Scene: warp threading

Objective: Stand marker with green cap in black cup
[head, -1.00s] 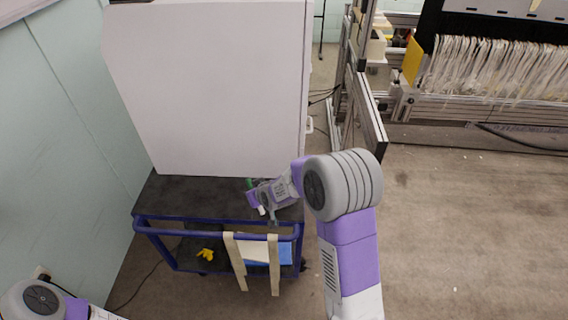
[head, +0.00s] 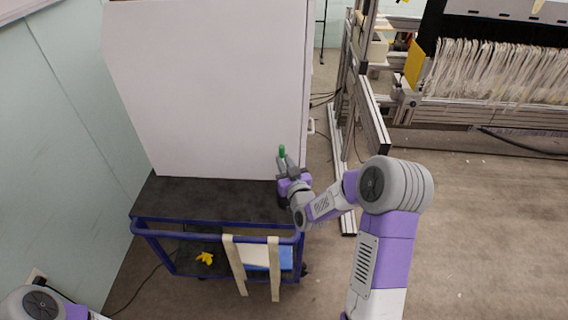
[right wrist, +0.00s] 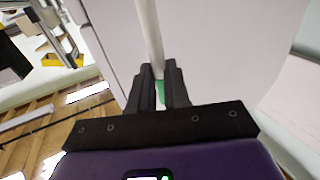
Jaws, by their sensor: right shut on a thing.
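The marker with the green cap (head: 282,151) is held in my right gripper (head: 284,166), above the right end of the dark cart top. In the head view its green cap points up. In the right wrist view, the fingers of my right gripper (right wrist: 158,88) are closed around the marker (right wrist: 149,30); its white body runs out past the fingertips and a bit of green shows between them. I cannot make out the black cup for certain; the area just below the gripper is dark and partly covered by my wrist. My left gripper is out of view.
The cart's dark top (head: 210,200) is bare to the left of my right arm. A large white panel (head: 215,90) stands along its back. A blue rail (head: 190,232) runs along its front. A yellow item (head: 205,257) lies on the lower shelf. A metal frame (head: 372,115) stands right.

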